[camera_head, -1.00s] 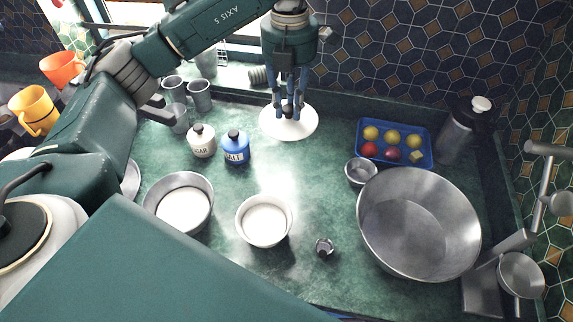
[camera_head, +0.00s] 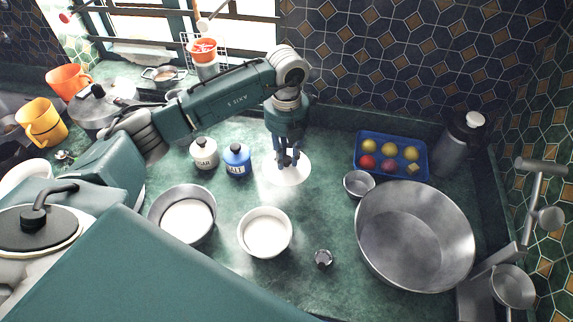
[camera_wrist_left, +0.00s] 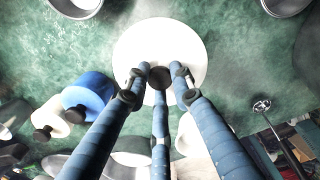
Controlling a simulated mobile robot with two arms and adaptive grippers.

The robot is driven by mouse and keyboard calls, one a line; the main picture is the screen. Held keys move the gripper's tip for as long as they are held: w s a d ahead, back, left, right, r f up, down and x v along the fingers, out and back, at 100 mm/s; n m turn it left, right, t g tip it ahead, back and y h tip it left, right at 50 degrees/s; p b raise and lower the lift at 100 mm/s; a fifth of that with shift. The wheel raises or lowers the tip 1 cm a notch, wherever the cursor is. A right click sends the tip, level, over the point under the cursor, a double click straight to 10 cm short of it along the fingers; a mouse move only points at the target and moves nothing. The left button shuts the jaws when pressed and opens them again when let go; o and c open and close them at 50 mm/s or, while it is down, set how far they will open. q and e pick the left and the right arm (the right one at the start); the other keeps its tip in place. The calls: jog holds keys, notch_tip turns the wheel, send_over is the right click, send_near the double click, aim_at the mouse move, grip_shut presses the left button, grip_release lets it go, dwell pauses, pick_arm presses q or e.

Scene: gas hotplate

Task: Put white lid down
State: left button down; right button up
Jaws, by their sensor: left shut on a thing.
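The round white lid (camera_head: 287,177) is at the back middle of the green counter, right of the blue salt jar (camera_head: 238,161). My left gripper (camera_head: 288,160) points down over its middle, with its fingers shut on the lid's dark knob. In the left wrist view the lid (camera_wrist_left: 160,38) lies flat beyond the three blue fingers, with the dark knob (camera_wrist_left: 159,78) between the fingertips. The lid looks level and close to the counter; I cannot tell whether it touches. My right gripper is out of view.
A white sugar jar (camera_head: 204,155) stands left of the salt jar. A white bowl (camera_head: 265,233) and a metal bowl (camera_head: 155,212) are in front. A small metal cup (camera_head: 358,184), blue tray (camera_head: 364,172) and large metal bowl (camera_head: 416,192) are right.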

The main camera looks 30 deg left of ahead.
aim_at(287, 169)
pick_arm(q)
notch_tip(287, 169, down, 5)
jog(key=shift+r+p, duration=0.1)
jog(key=shift+p, duration=0.45)
jog(key=shift+f, duration=0.3)
jog(key=shift+f, duration=0.2)
jog(key=c, duration=1.5)
grip_release()
jog(key=shift+r, duration=0.15)
